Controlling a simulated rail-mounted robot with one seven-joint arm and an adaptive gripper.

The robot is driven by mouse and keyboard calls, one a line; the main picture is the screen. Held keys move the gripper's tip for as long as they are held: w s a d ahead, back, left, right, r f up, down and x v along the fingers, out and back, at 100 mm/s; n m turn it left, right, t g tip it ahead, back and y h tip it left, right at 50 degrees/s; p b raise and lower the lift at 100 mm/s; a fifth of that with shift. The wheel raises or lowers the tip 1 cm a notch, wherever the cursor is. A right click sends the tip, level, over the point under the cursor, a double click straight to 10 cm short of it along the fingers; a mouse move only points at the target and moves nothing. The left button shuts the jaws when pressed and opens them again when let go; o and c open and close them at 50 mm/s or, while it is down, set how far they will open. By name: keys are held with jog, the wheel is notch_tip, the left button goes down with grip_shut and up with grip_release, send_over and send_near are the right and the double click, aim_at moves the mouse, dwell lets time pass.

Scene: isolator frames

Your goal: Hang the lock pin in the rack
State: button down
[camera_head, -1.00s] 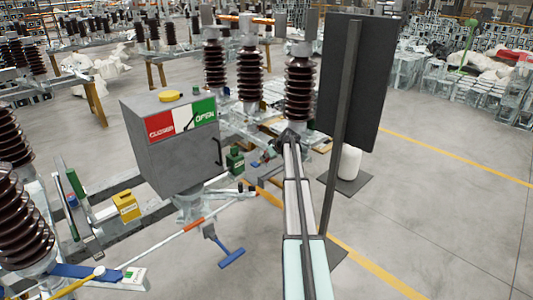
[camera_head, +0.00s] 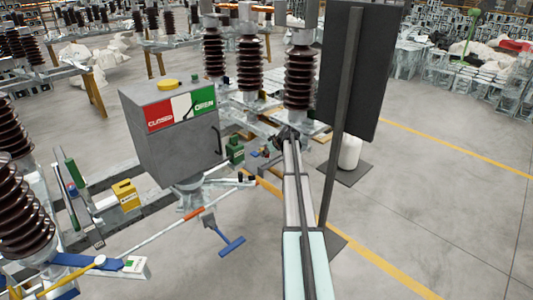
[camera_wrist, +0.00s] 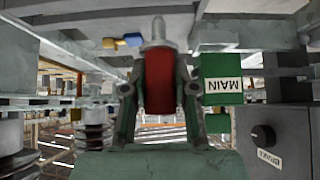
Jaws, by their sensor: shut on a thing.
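The lock pin (camera_wrist: 158,85) has a red body and a pale metal tip that points up in the wrist view. My gripper (camera_wrist: 159,92) is shut on its red body, with a finger on each side. Just right of it stands a green block (camera_wrist: 221,82) with a white label reading MAIN. In the head view my arm reaches away to the far side of the grey CLOSED/OPEN box, and my gripper (camera_head: 266,158) is small there. The pin cannot be made out in that view. I cannot tell which part is the rack.
The grey box (camera_head: 175,140) and a dark upright panel (camera_head: 350,75) stand either side of my arm. Brown insulators (camera_head: 300,75) rise behind. In the wrist view, a grey box with a black knob (camera_wrist: 263,136) is at right and metal beams (camera_wrist: 55,95) are at left.

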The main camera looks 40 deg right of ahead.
aim_at(269, 157)
jog(key=shift+f+b, duration=1.6)
jog(key=shift+f, duration=0.5)
jog(key=c, duration=0.8)
grip_release()
jog(key=shift+c, duration=0.2)
jog(key=v, duration=1.2)
